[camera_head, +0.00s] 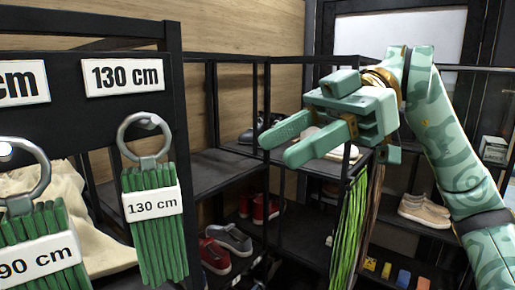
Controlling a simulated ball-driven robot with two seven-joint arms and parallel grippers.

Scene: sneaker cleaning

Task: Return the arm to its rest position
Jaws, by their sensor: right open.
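My right gripper (294,146) is in the middle of the head view, on a pale green patterned arm that comes in from the right. Its two fingers point left and stand apart, with nothing between them. It is in the air in front of the black shelves, clear of the hanging laces on the left. My left gripper does not show.
A black rack (85,125) at left holds green lace bundles on rings, one (153,235) labelled 130 cm. Black shelves (215,170) hold shoes, including a grey-red pair (229,239) and beige shoes (424,210). Loose green laces (350,232) hang below my right gripper.

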